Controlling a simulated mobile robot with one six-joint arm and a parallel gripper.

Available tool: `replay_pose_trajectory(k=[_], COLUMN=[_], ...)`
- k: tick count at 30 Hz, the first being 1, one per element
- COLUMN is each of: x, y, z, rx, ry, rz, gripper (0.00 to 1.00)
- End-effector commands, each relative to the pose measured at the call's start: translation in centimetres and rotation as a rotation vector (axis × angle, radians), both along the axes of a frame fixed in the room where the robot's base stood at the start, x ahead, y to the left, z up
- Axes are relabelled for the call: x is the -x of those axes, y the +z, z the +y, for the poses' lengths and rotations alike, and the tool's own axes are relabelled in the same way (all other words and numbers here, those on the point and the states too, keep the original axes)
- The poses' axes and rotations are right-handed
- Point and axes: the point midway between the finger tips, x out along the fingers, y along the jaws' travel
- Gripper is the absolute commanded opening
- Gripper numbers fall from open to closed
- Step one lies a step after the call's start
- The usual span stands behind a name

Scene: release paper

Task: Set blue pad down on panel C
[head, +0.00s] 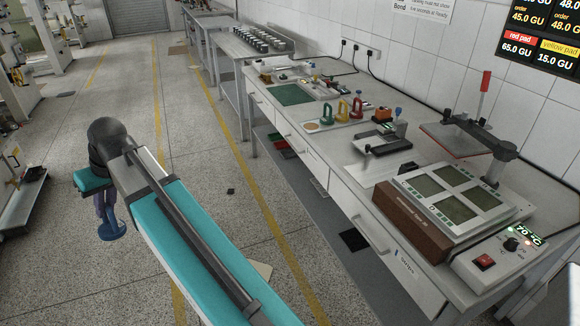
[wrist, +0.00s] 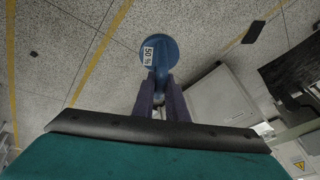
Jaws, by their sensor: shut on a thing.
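The blue pad (head: 112,232) hangs over the floor at the left of the head view, below my arm's end. My gripper (head: 106,210) is shut on its upright handle, with the round base hanging lowest. In the wrist view the blue pad (wrist: 153,52) shows its round blue disc and a white label reading about "50", ahead of the dark fingertips of my gripper (wrist: 160,88). The four-panel device (head: 430,204) stands on the bench at the right, well away from the pad. Its dark rectangular panels look bare; their letters are too small to read, so I cannot tell which is C.
A hinged press plate (head: 458,141) with a red handle is raised behind the panels. A brown block (head: 405,222) lies along their front, and a control box (head: 495,262) reads about 70 °C. Green, red and yellow pads (head: 342,110) stand farther along the bench.

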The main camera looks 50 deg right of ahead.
Motion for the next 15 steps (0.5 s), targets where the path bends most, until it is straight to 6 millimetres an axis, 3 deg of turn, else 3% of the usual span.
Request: replay_pose_trajectory(k=[15], x=[0.0], y=[0.2], z=[-1.3], rx=[0.001], ry=[-0.020], rz=[-0.003], gripper=[0.00])
